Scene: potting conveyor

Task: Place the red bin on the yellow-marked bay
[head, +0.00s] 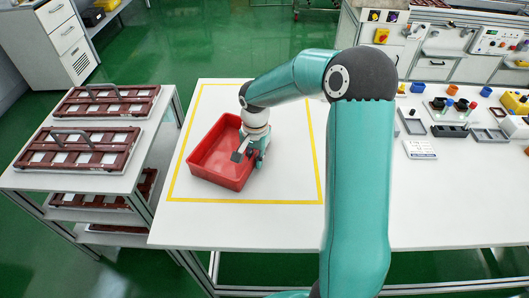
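The red bin (213,168) is an open, empty-looking tray at the left side of the yellow-marked bay (289,202), a yellow outline on the white table. The bin appears inside the outline, turned slightly, close to the left line. Whether it rests on the table or hangs just above cannot be told. My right gripper (248,156) is at the bin's right wall, with a grey finger over the inside and teal parts at the outside. The wrist hides part of that wall, so its grip is unclear. My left gripper is not in view.
A shelf cart (94,183) with brown racks stands close at the left. On the table's right lie small trays, coloured caps and a black block (449,131). The bay right of the bin is clear. Cabinets and benches stand behind on a green floor.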

